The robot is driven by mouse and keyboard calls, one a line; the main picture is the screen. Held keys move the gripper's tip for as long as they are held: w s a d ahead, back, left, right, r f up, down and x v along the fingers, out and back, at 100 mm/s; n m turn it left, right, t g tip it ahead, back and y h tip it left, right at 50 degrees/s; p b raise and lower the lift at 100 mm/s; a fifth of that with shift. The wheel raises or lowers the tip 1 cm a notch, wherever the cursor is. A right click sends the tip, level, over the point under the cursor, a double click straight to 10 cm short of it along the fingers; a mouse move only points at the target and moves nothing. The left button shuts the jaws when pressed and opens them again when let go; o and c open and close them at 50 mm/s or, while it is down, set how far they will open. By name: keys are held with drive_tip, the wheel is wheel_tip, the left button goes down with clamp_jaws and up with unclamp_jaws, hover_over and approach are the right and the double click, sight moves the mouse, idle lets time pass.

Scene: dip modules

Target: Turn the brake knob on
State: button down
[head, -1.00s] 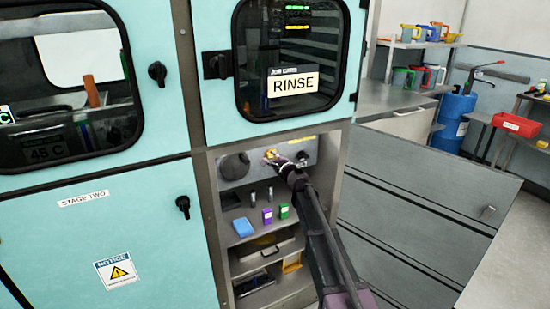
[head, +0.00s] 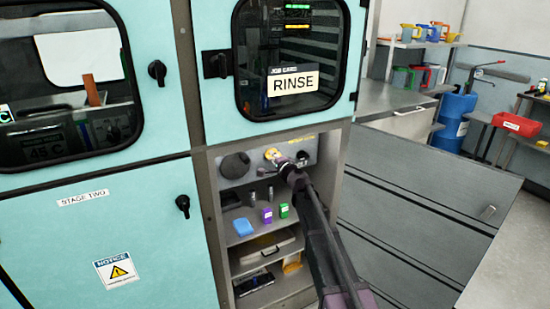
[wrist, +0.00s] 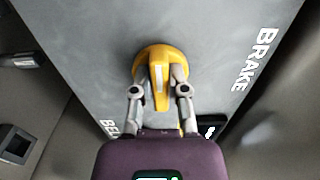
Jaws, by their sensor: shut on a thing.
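The brake knob (wrist: 158,72) is yellow, with a raised grip bar and a pale pointer line. It sits on a grey panel (wrist: 85,45) beside the word BRAKE in the wrist view. My gripper (wrist: 160,90) has one finger on each side of the knob's bar and is shut on it. The bar stands nearly upright in the wrist view. In the head view the knob (head: 271,153) shows as a small yellow spot at the tip of my gripper (head: 281,160), inside the open lower bay. My wrist hides part of the panel there.
A round dark knob (head: 235,165) is left of the brake knob. Below, a shelf holds a blue block (head: 242,227), a purple box (head: 267,215) and a green box (head: 283,210). The RINSE door (head: 290,60) is above. A large grey panel (head: 410,215) is at right.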

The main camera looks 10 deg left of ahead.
drive_tip(key=c, duration=0.6)
unclamp_jaws()
drive_tip(key=shift+c, duration=0.2)
drive_tip(key=v, duration=1.2)
drive_tip(key=shift+s, duration=0.1)
